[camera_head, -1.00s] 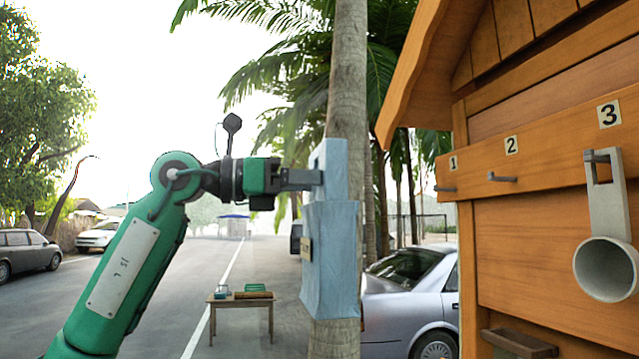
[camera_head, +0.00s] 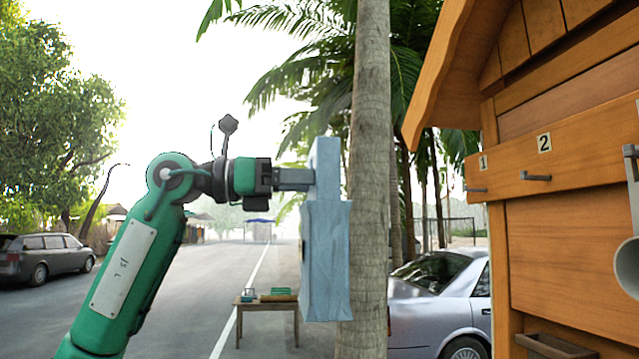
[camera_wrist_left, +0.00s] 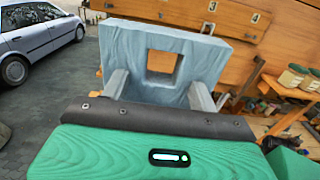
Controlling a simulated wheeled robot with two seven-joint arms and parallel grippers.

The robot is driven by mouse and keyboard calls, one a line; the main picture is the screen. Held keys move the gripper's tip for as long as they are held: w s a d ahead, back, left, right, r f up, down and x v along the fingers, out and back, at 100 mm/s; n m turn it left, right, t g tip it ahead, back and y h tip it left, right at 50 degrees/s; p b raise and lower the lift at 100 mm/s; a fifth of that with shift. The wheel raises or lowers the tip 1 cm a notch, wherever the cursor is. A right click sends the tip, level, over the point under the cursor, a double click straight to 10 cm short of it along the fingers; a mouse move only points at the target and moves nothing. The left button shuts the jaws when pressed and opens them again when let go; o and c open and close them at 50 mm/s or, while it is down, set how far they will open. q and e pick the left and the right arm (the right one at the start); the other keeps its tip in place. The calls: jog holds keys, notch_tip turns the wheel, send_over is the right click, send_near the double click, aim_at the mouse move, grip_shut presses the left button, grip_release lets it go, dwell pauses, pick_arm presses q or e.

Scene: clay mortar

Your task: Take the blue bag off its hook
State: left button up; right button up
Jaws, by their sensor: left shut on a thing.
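The light blue bag (camera_head: 326,262) hangs in the air in the head view, left of the wooden stall and in front of the palm trunk. My left gripper (camera_head: 308,180) is shut on the upper part of the bag. In the left wrist view the bag (camera_wrist_left: 120,50) lies across the gripper fingers (camera_wrist_left: 158,95), with a square opening in it. The bag is apart from the hooks. Hook 1 (camera_head: 476,190) and hook 2 (camera_head: 536,176) on the stall are bare. My right gripper is out of view.
The wooden stall (camera_head: 575,240) stands at the right, with a grey cup-ended holder (camera_head: 630,268) at its edge. A small table (camera_head: 267,308) with items stands farther back. A silver car (camera_head: 440,300) is parked behind the palm trunk (camera_head: 370,120).

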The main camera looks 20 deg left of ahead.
pick_arm(q)
jog(key=shift+v, duration=2.1)
jog(key=v, duration=0.5)
